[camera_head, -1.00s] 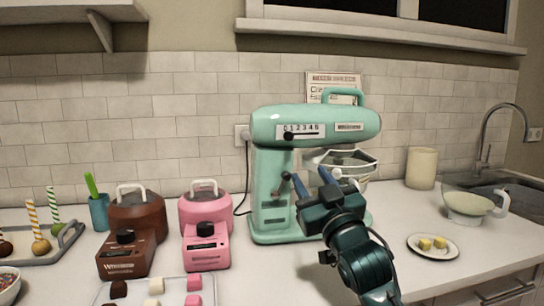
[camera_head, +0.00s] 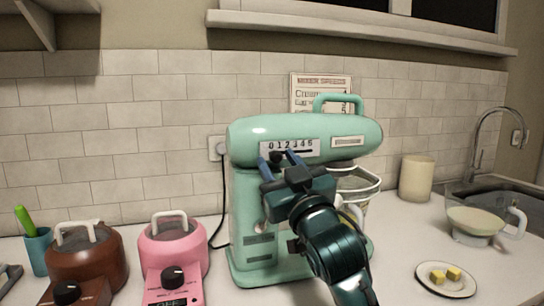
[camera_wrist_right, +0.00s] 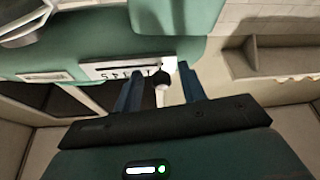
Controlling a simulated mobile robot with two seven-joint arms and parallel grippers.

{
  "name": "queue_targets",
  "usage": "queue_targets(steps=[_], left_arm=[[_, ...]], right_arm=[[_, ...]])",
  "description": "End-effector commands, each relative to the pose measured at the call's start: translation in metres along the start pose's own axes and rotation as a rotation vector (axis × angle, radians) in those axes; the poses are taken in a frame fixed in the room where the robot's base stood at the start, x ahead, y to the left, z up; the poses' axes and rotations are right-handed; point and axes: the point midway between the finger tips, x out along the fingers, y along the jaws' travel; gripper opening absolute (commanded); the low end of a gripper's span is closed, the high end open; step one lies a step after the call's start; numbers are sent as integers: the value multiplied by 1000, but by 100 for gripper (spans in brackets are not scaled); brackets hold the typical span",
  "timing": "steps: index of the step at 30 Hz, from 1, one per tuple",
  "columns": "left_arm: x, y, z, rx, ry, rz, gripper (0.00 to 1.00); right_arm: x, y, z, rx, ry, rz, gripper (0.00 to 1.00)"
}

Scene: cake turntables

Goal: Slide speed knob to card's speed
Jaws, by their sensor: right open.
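The mint-green stand mixer (camera_head: 245,145) stands in the middle of the counter. Its white speed scale (camera_head: 302,146) has printed digits starting at 0 and a dark slot. The black speed knob (camera_head: 276,157) sits near the left end, below about 0 to 1. The speed card (camera_head: 307,95) is on the wall behind, partly covered by the mixer handle; its small lines are hard to read. My right gripper (camera_head: 279,163) is open at the scale, its blue fingers on either side of the knob. The right wrist view shows the dark knob (camera_wrist_right: 161,77) between the fingers; contact is unclear.
A pink machine (camera_head: 172,252) and a brown machine (camera_head: 85,262) stand left of the mixer. The mixer bowl (camera_head: 358,184) is behind my right arm. A plate with yellow cubes (camera_head: 428,281) and a cream canister (camera_head: 415,178) are at the right.

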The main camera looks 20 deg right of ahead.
Motion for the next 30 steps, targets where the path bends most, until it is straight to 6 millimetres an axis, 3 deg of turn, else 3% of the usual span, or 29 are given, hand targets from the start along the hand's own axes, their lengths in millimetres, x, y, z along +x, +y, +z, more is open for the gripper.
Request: queue_targets(steps=[12,27,30], left_arm=[[1,0,2,-1,-7,1,0],[-1,-1,2,-2,-8,-3,0],[-1,-1,2,-2,-7,-3,0]], right_arm=[[-1,0,-3,0,1,1,40],[-1,0,-3,0,0,1,0],[-1,0,-3,0,0,1,0]])
